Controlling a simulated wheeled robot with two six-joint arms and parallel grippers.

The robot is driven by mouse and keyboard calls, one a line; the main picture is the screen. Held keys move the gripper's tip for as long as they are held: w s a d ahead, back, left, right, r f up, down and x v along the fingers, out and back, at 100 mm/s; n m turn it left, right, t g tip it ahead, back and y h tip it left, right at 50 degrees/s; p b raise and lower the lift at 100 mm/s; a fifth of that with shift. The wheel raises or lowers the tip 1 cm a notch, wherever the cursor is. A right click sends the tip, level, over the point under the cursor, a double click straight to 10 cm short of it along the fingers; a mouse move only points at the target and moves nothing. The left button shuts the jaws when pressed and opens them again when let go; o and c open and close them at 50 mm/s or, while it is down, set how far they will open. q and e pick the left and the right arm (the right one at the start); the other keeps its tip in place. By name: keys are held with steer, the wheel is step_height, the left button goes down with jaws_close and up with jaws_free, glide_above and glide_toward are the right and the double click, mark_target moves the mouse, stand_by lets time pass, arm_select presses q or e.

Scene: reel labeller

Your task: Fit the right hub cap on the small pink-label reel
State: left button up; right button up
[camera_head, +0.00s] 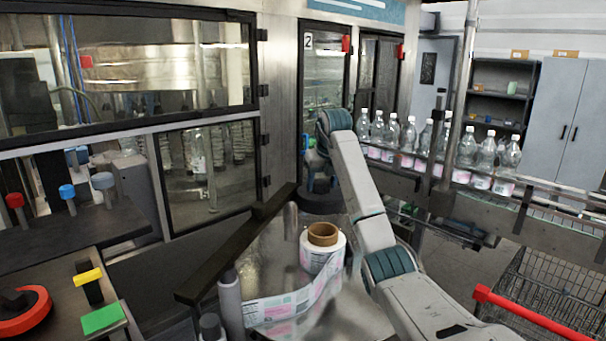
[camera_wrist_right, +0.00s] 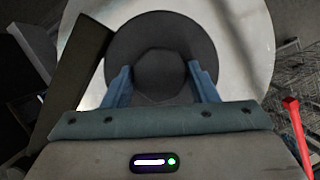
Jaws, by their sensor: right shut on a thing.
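The small reel (camera_head: 313,256) stands on a shiny round table, with a brown core (camera_head: 322,234) open at its top. A white and pink label strip (camera_head: 285,306) runs from it. My right gripper (camera_head: 320,180) is shut on a dark round hub cap (camera_head: 320,204), above and behind the reel in the picture, apart from it. In the right wrist view the blue fingers (camera_wrist_right: 161,88) grip the raised middle of the cap (camera_wrist_right: 130,42), over a pale round surface. The reel cannot be made out there. My left gripper is not in view.
A dark bar (camera_head: 240,240) and grey posts (camera_head: 231,302) stand left of the reel. A bench at left holds red (camera_head: 15,201), blue (camera_head: 67,192) and grey (camera_head: 103,181) knobs. Bottles (camera_head: 467,147) line a conveyor behind. A red-handled cart (camera_head: 535,320) stands at right.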

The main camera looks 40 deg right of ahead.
mark_target(326, 194)
steer(key=shift+r, duration=0.2)
steer(key=s, duration=0.2)
steer(key=shift+s, duration=0.35)
steer(key=shift+x, duration=1.15)
steer(key=shift+w+a+f, duration=0.1)
steer(key=shift+w+f, duration=0.2)
steer(key=shift+f, duration=0.25)
steer(key=shift+s+r, duration=0.1)
steer(key=shift+s, duration=0.15)
steer(key=shift+a, duration=0.1)
steer(key=shift+f, duration=0.25)
steer(key=shift+f+b, duration=0.35)
steer(key=shift+f, duration=0.7)
steer(key=shift+f+b, duration=0.3)
steer(key=shift+f, duration=0.7)
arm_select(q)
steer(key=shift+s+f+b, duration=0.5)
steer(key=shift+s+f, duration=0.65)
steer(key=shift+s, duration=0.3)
arm_select(e)
steer(key=shift+f, duration=1.5)
